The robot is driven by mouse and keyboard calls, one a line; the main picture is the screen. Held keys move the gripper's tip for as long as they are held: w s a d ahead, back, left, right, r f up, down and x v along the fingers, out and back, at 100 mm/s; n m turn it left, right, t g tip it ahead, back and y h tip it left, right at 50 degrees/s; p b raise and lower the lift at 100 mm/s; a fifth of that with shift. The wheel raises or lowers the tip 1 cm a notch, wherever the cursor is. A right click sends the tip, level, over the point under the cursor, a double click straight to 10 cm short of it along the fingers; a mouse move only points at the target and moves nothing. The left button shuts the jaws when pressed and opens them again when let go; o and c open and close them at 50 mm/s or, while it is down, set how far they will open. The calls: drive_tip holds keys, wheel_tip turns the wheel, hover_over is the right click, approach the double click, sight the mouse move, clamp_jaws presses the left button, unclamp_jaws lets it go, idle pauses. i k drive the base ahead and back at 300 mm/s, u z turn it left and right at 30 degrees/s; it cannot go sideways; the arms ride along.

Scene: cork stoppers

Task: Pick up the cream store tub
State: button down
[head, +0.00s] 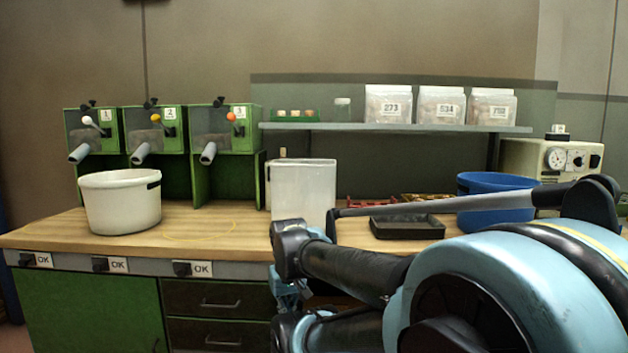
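The cream store tub (121,205) is a round, open-topped tub with a dark handle slot near its rim. It stands upright on the left part of the wooden worktop, in front of the green dispensers. My arm reaches in from the lower right. My gripper (287,293) shows only as a small light-blue part below the dark wrist, at the front edge of the bench. It is well to the right of the tub and apart from it. Its fingers are too small and too covered to read.
Green dispensers (155,135) numbered 1 to 3 stand behind the tub. A yellow loop (200,238) lies on the worktop to its right. A tall translucent bin (303,190), black tray (407,228) and blue tub (497,184) stand farther right. A shelf (400,128) holds labelled bags.

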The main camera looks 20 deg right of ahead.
sight(116, 203)
drive_tip(key=z, duration=0.2)
drive_tip(key=k, duration=0.5)
drive_tip(key=u, duration=2.65)
drive_tip(key=i, duration=1.85)
